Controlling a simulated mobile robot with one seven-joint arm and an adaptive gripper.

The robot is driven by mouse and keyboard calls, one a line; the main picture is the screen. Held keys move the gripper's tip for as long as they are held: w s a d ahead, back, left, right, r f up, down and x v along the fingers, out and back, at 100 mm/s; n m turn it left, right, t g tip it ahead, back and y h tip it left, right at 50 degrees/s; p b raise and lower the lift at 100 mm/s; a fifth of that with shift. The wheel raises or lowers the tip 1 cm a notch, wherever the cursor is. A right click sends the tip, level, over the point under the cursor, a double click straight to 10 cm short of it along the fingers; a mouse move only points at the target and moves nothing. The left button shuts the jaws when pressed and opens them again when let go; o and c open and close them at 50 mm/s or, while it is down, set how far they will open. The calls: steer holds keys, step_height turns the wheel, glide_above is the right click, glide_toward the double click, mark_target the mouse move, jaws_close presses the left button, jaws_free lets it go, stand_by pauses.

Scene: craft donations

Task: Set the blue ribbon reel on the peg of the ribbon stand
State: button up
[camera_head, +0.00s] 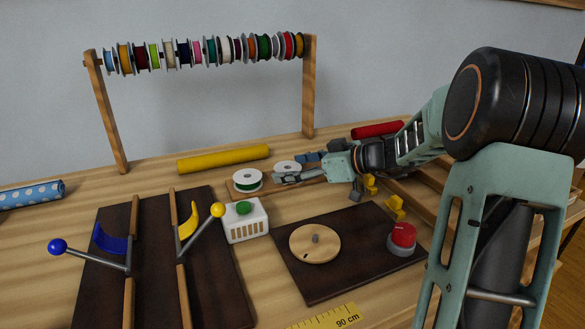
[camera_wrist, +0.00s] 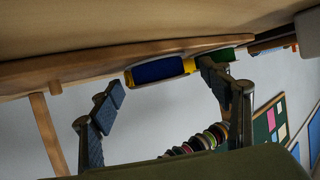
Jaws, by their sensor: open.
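The blue ribbon reel (camera_wrist: 158,71) shows side-on in the wrist view, between my spread fingertips and nearer the right one. In the head view its white top flange (camera_head: 287,167) shows beside a green reel (camera_head: 247,178) on a low wooden board (camera_head: 236,193). My gripper (camera_head: 298,168) is open, low over the table, with its fingers either side of the reel; contact cannot be told. The fingers also show in the wrist view (camera_wrist: 162,92). A round wooden disc (camera_head: 307,252) with a short grey post (camera_head: 316,239) lies on a dark panel; it may be the ribbon stand.
A rack (camera_head: 309,90) of several reels stands behind. A yellow roll (camera_head: 223,159) and red roll (camera_head: 377,129) lie at the back.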

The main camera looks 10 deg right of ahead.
steer(key=v, duration=1.2)
steer(key=shift+d, duration=0.15)
